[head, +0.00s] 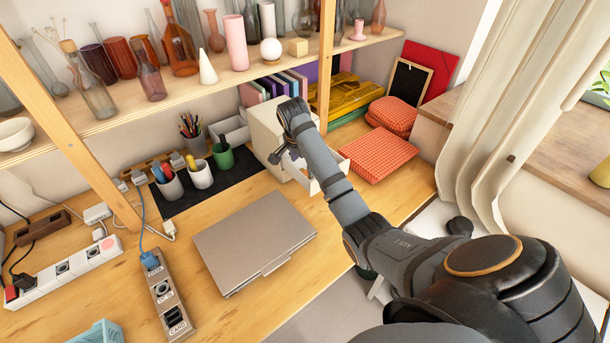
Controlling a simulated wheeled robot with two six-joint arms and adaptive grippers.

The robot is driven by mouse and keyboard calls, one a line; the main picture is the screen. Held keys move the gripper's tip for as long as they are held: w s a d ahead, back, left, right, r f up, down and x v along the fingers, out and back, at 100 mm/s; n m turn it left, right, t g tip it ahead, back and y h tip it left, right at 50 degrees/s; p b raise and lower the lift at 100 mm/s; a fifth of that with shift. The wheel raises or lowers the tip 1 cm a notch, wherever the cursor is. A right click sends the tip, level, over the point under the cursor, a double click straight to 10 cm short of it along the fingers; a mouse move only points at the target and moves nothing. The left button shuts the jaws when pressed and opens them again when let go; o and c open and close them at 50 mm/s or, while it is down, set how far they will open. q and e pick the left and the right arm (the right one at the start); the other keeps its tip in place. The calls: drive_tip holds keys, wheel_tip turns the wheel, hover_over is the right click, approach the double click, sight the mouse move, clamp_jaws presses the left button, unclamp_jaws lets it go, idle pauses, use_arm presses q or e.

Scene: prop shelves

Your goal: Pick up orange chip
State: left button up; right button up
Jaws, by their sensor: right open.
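I cannot make out an orange chip in the head view. My right arm reaches in from the lower right across the desk. My right gripper (284,155) is small, dark and partly hidden by its wrist. It is open, in front of a small cream drawer box (266,127) on the desk. A pale drawer (333,178) of this box seems pulled out beside my forearm; its inside is mostly hidden. I cannot tell whether the gripper touches the box. My left gripper is not in view.
A closed grey laptop (254,240) lies in front of the box. Pen cups (200,174) stand left of it. Red checked boxes (377,153) lie to the right. A shelf (210,82) with vases hangs above. Power strips (66,271) take up the left side.

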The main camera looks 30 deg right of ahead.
sight(305, 173)
drive_tip(key=x, duration=0.4)
drive_tip(key=shift+w+d+f+p, duration=0.1)
drive_tip(key=shift+w+f+p, duration=0.05)
drive_tip(key=shift+f+p, duration=0.25)
drive_tip(key=c, duration=1)
